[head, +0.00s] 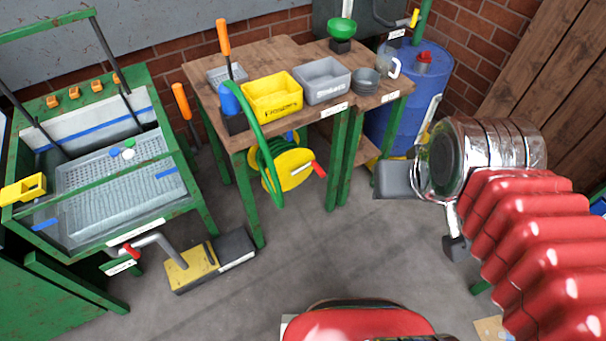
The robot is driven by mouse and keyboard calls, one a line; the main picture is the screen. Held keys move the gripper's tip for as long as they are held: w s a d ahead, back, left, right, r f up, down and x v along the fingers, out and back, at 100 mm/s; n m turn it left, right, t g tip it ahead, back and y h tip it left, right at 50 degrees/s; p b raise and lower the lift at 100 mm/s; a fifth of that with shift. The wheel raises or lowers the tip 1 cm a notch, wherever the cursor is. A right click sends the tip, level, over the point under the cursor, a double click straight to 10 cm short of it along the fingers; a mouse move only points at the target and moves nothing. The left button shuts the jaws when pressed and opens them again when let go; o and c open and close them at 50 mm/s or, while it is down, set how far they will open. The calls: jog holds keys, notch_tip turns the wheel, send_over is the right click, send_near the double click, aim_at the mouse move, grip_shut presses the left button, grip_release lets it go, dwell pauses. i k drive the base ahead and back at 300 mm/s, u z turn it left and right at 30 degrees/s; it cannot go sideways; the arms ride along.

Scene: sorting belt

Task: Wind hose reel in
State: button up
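The hose reel (293,172) is a yellow drum below the front edge of the wooden bench. A red crank handle (319,169) sticks out on its right side. A thick green hose (262,139) arches from near a blue piece (229,99) at the bench's left corner down to the front of the reel. Some green hose shows around the drum; how much is wound is hard to tell. My gripper (427,212) hangs at the right, below the silver wrist, with two dark finger ends apart and nothing visible between them. It is well right of the crank, not touching it.
The wooden bench (268,56) carries a yellow bin (271,94), a grey bin (322,79) and bowls. A blue barrel (402,110) stands behind my gripper. A green-framed basin (118,190) is at left, a yellow-grey floor unit (192,268) before it. The middle floor is clear.

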aim_at(294, 164)
jog(key=u, duration=0.9)
jog(key=i, duration=1)
jog(key=u, duration=0.05)
